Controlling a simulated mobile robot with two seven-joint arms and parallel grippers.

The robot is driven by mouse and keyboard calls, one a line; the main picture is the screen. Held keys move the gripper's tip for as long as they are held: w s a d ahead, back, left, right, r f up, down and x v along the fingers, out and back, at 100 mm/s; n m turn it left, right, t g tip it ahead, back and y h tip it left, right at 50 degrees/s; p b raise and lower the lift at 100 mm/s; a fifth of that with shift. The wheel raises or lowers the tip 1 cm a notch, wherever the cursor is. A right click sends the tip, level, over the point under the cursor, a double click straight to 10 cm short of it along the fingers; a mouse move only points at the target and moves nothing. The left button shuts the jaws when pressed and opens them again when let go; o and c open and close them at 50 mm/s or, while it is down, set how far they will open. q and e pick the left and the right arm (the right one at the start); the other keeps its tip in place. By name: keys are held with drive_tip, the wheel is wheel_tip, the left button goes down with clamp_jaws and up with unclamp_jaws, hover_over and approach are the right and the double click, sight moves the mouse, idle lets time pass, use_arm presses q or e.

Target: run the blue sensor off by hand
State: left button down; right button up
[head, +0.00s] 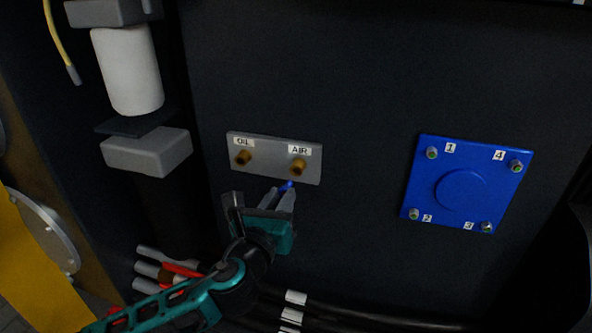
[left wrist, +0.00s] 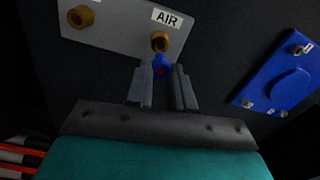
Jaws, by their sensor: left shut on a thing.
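The blue sensor (head: 288,185) is small and sits between the fingertips of my left gripper (head: 283,190), just below the brass AIR port (head: 298,167). In the left wrist view the blue sensor (left wrist: 160,68) shows between the tips of the left gripper (left wrist: 162,78), with the AIR port (left wrist: 160,42) right above it. I cannot tell whether the sensor still touches the port. The brass OIL port (head: 242,157) is bare. Both ports are on a grey plate (head: 270,174). My right gripper is not in view.
A blue square cover (head: 462,190) with several numbered bolts is at the right. A white cylinder (head: 128,72) between grey blocks stands at the upper left. A yellow cable (head: 58,40) hangs there. Black hoses (head: 350,318) run along the bottom. The dark panel between plate and cover is clear.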

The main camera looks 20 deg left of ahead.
use_arm(q)
drive_tip(key=shift+s+a, duration=0.1)
drive_tip(key=shift+s, duration=2.55)
